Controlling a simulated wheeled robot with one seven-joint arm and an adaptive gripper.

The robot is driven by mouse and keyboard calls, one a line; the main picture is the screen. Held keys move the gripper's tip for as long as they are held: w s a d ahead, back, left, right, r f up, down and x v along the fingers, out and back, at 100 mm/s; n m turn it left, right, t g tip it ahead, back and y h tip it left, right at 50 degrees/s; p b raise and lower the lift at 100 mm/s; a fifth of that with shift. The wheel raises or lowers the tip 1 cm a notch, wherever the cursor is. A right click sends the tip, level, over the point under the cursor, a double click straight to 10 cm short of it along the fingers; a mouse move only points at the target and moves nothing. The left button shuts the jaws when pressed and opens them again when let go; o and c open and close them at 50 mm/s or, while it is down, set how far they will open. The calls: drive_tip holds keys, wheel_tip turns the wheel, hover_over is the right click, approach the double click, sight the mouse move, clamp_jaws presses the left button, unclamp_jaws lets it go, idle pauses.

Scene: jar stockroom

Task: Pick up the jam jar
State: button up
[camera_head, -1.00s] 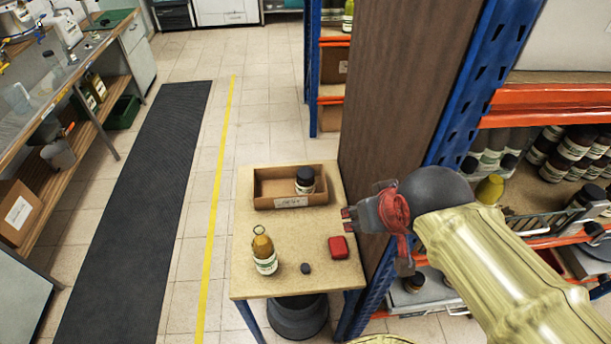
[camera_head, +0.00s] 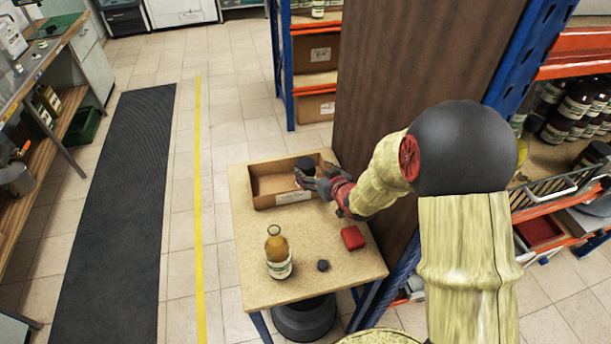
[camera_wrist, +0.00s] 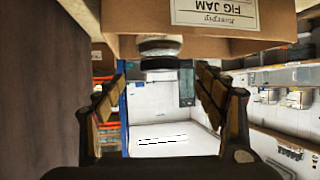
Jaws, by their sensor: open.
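The jam jar (camera_head: 306,164), with a black lid, stands in the right part of an open cardboard box (camera_head: 262,204) on the small table. Its lower body is hidden by the box wall and my fingers. My gripper (camera_head: 304,178) is open at the jar, reaching in from the right over the box's edge. In the wrist view, which is upside down, the jar's dark lid (camera_wrist: 159,63) shows between the tips of my two fingers (camera_wrist: 159,75). I see no clear contact. The box's label (camera_wrist: 215,12) reads "FIG JAM".
The table (camera_head: 245,256) also holds an amber bottle (camera_head: 278,255), a small black lid (camera_head: 323,265) and a red block (camera_head: 353,237). A brown shelf side panel (camera_head: 400,80) rises close behind my arm.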

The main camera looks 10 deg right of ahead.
sight(307, 164)
drive_tip(key=b+x, duration=0.2)
drive_tip(key=x, duration=0.4)
drive_tip(key=shift+w+a, duration=0.15)
drive_tip(key=shift+w, duration=0.25)
drive_tip(key=shift+c, duration=0.6)
drive_tip(key=shift+s, duration=0.1)
clamp_jaws()
